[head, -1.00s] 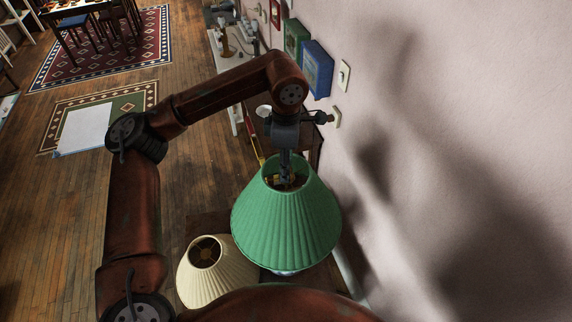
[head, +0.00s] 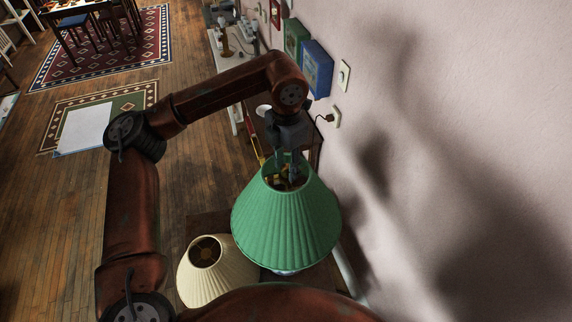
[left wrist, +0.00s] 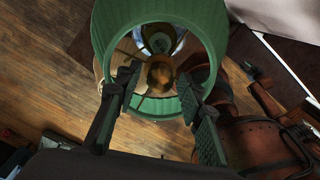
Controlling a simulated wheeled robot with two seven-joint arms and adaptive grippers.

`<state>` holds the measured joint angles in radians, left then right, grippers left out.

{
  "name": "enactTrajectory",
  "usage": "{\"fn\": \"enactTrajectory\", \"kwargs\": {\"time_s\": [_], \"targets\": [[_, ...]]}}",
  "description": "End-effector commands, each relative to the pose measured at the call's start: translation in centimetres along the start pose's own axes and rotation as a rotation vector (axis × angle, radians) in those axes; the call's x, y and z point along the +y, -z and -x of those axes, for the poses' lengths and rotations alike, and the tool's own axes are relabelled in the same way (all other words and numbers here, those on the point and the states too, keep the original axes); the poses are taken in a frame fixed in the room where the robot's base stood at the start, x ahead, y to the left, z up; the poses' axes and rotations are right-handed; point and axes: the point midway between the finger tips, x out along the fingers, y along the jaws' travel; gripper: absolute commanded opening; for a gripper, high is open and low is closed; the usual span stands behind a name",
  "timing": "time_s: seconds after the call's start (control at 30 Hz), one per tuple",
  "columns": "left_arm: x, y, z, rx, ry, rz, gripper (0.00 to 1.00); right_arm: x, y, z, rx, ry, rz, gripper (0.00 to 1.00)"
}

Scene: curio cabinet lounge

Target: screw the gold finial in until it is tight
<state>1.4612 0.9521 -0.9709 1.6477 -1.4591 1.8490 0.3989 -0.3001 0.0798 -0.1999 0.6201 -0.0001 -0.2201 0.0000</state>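The green pleated lampshade (head: 287,222) stands at the lower middle of the head view, with its round top opening facing up. The gold finial (left wrist: 160,73) shows as a small round knob inside that opening in the left wrist view. My left gripper (head: 287,181) points down into the opening from above. In the left wrist view my left gripper (left wrist: 160,74) has its two fingers apart, one on each side of the finial, with gaps visible. How deep the fingertips reach relative to the finial is hard to tell. My right gripper is not in view.
A cream lampshade (head: 214,272) stands close at the left of the green one. The wall (head: 450,130) is close on the right, with a blue box (head: 317,68) and an outlet (head: 336,116) on it. Open wooden floor (head: 65,225) lies to the left.

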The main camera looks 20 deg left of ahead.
Motion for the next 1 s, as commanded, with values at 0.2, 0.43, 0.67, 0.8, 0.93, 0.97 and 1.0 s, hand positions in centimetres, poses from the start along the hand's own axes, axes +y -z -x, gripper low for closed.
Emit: {"fn": "enactTrajectory", "kwargs": {"time_s": [0.2, 0.43, 0.67, 0.8, 0.93, 0.97, 1.0], "targets": [[0.01, 0.01, 0.01, 0.000, 0.000, 0.167, 0.35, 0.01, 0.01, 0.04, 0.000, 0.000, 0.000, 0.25], [0.03, 0.02, 0.00, 0.000, -0.001, 0.346, 0.35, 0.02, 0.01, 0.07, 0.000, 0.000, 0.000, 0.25], [0.04, 0.02, 0.00, 0.000, -0.001, 0.523, 0.35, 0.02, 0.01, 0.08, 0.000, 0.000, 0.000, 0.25], [0.04, 0.01, 0.00, 0.000, -0.001, 0.632, 0.35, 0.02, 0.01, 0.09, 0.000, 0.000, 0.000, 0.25], [0.05, 0.00, 0.01, 0.000, -0.001, 0.733, 0.35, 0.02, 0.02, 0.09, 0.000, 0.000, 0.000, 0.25], [0.05, 0.00, 0.01, 0.000, -0.001, 0.756, 0.35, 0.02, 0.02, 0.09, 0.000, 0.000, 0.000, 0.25], [0.05, 0.00, 0.01, -0.001, -0.001, 0.787, 0.35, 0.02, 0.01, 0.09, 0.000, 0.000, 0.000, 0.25]]}}
